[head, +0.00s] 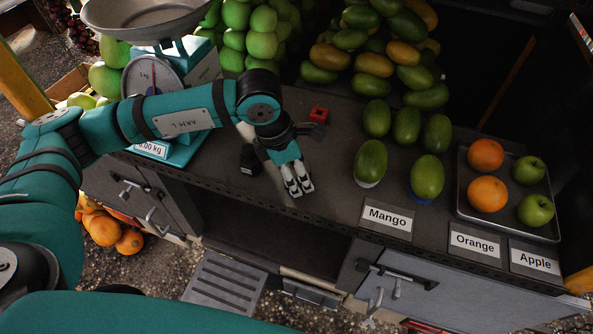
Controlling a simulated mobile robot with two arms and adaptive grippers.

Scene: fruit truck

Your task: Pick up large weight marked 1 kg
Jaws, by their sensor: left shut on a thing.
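A black weight (249,160) with a small pale mark stands on the dark counter (335,185); the mark is too small to read. My left gripper (298,189) points down over the counter near its front edge, to the right of the black weight and apart from it. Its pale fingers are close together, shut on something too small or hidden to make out. A red block-like object (319,115) with a dark hole lies behind the gripper, to the right. My right gripper is not in view.
A teal scale (201,60) with a metal pan stands at the back left. Mangoes (370,161) stand right of my gripper. A metal tray (505,226) holds oranges and green apples. Name cards (386,217) line the front edge. Green fruit (262,45) is piled behind.

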